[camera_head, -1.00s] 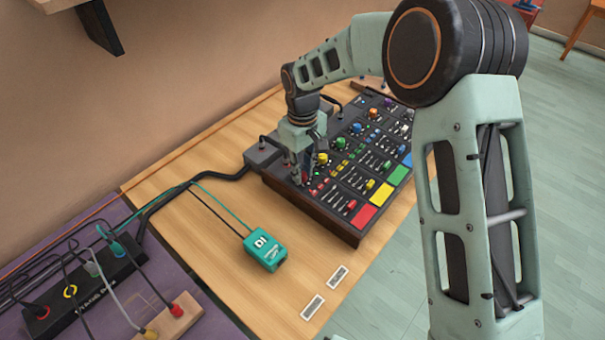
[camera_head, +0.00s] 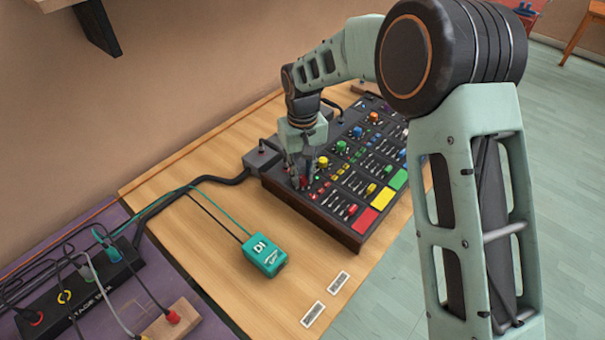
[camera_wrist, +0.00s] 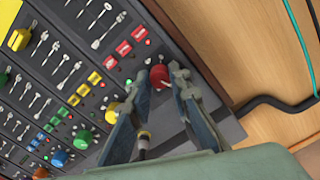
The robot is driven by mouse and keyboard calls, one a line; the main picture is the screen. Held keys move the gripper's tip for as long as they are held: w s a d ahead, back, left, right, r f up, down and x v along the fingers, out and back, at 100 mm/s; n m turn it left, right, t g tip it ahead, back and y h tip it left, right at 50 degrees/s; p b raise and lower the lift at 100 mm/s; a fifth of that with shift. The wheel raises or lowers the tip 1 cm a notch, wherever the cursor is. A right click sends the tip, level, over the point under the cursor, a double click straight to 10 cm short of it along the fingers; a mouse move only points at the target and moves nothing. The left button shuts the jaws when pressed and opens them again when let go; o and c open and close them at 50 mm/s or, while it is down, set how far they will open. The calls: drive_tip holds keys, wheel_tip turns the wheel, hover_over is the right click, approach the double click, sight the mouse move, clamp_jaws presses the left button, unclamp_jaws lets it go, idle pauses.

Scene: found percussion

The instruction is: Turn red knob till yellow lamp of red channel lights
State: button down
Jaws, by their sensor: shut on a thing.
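The red knob (camera_wrist: 159,76) is on the edge channel of the dark mixer (camera_head: 312,211). My gripper (camera_wrist: 165,80) is shut on it, one finger on each side, as the wrist view shows. In the head view my gripper (camera_head: 299,182) comes down steeply on the knob and partly hides it. The red channel has red buttons (camera_wrist: 124,48) and a red pad (camera_head: 365,220). I cannot make out a lit yellow lamp there.
A yellow knob (camera_wrist: 112,112) sits close beside one finger, with green, blue and orange knobs beyond. A black cable (camera_head: 208,180) runs from the mixer. A teal DI box (camera_head: 265,256) stands on the wooden table in front. A purple surface (camera_head: 130,300) holds a stage box.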

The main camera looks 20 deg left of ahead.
sight(303, 178)
drive_tip(key=c, duration=1.8)
unclamp_jaws()
wheel_tip(303, 178, up, 12)
